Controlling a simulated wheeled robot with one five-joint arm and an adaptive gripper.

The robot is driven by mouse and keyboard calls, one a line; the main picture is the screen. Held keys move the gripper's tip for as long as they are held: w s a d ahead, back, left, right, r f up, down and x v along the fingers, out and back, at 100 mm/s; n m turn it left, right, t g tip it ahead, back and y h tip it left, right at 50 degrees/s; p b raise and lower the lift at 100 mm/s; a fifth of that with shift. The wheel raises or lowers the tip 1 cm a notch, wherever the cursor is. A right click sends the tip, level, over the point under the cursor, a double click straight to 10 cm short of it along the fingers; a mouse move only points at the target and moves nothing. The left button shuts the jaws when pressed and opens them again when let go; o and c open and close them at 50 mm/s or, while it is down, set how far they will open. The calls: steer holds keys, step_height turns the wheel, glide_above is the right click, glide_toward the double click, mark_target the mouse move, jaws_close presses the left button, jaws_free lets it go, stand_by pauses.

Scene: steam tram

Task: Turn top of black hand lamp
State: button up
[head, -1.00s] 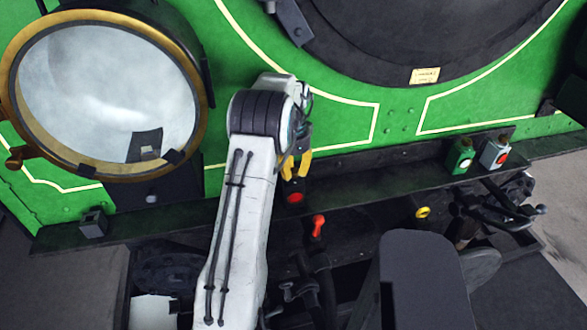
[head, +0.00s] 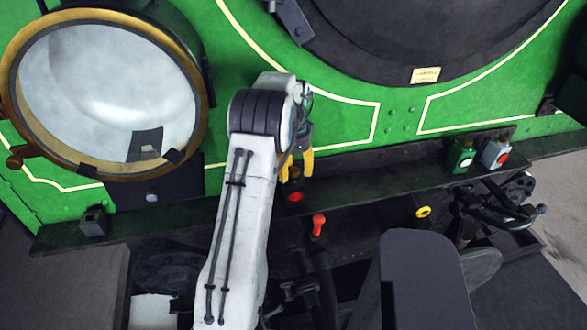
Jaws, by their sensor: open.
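The black hand lamp (head: 295,195) stands on the dark ledge below the green front, its red lens facing me. Its top, with a brownish part, shows between the fingers of my gripper (head: 296,176). The two yellow fingers point down and are spread open, one on each side of the lamp's top. I cannot tell whether either finger touches it. My white arm hides the area left of the lamp.
A green lamp (head: 460,157) and a white lamp (head: 495,153) stand on the ledge at the right. A large brass-rimmed headlamp (head: 105,95) is at the left. A red-topped handle (head: 318,225) and a yellow ring (head: 423,212) sit below the ledge.

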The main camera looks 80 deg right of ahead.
mark_target(294, 170)
steer(key=shift+r, duration=3.8)
steer(key=shift+a+f, duration=0.1)
